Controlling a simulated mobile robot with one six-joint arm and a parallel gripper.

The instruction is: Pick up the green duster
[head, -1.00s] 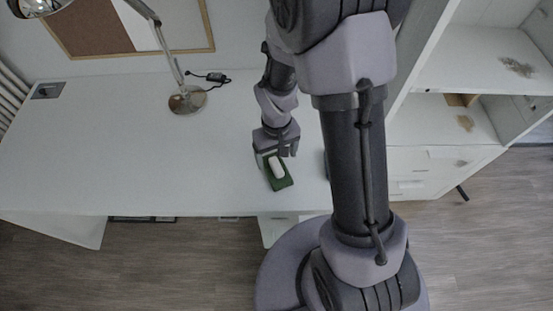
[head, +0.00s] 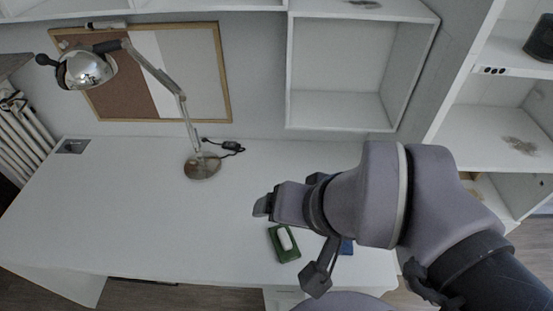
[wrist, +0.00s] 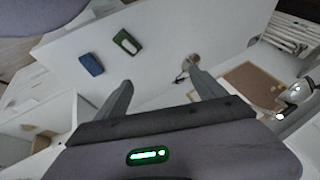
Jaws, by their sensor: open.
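The green duster (head: 284,243), a green block with a white piece on top, lies on the white desk near its front edge. It also shows in the wrist view (wrist: 127,42), upper left of centre. My gripper (head: 263,205) is above the desk, pointing left in the head view, apart from the duster. In the wrist view my gripper (wrist: 162,82) has its two fingers spread, with nothing between them.
A blue block (wrist: 91,64) lies beside the duster, mostly hidden by my arm in the head view (head: 346,247). A desk lamp (head: 201,166) stands toward the back. White shelves (head: 495,135) rise at the right. The desk's left side (head: 120,205) is clear.

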